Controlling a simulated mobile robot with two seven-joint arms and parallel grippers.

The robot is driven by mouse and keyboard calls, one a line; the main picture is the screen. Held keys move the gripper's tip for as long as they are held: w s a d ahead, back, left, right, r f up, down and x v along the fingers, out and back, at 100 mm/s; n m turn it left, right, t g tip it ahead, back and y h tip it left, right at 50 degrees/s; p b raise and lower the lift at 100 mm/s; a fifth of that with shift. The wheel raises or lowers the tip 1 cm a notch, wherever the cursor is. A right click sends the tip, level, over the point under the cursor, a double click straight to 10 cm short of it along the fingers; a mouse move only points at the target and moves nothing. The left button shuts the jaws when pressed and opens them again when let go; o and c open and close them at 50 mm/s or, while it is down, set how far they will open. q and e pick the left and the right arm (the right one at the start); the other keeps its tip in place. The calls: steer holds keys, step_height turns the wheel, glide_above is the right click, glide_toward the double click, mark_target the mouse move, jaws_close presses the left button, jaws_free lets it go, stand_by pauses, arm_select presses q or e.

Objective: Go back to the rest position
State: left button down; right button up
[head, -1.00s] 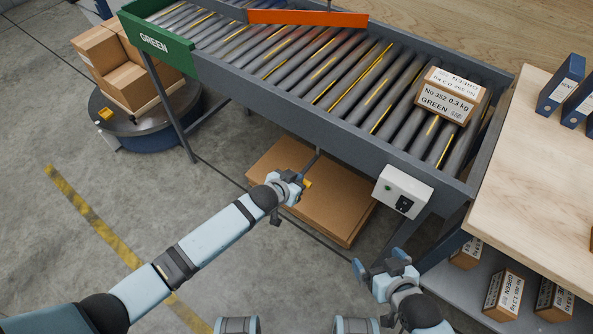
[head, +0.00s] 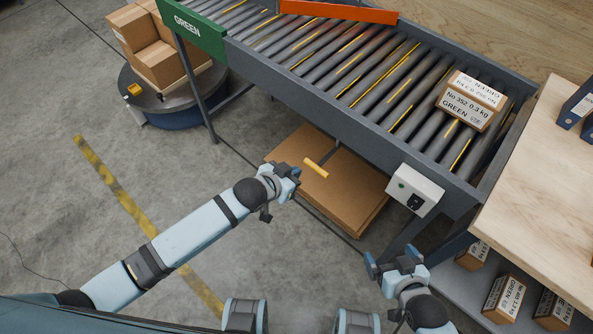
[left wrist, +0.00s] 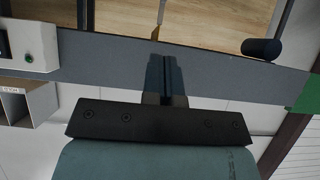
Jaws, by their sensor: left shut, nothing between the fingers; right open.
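My left gripper (head: 288,176) reaches in from the lower left in the head view. It is empty and held in front of the conveyor, near the large flat cardboard box (head: 345,208) below it. In the left wrist view its fingers (left wrist: 166,80) are together with nothing between them. My right gripper (head: 393,264) is at the lower middle right of the head view, open and empty, below the white switch box (head: 415,190). A carton labelled GREEN (head: 471,101) lies on the rollers, apart from both grippers.
The roller conveyor (head: 340,115) with a green end plate (head: 200,32) and an orange bar (head: 338,11) crosses the top. A wooden table (head: 535,190) stands at right, with cartons (head: 505,297) on a shelf below. Stacked boxes (head: 150,45) stand at upper left.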

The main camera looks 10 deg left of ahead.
stand_by(0.4)
arm_select(q)
steer(key=s+a+r+n+y+p, duration=0.1)
steer(key=s+a+r+n+p, duration=0.1)
steer(key=s+a, duration=0.5)
steer(key=s+a+r+n+t+y+p, duration=0.1)
steer(key=s+a+r+n+y+p, duration=0.1)
steer(key=s+a+r+p, duration=0.2)
steer(key=s+a+p, duration=0.3)
steer(key=s, duration=0.4)
steer(key=shift+s+r+t+y, duration=0.15)
steer(key=shift+s+t+y, duration=0.15)
steer(key=shift+s, duration=0.1)
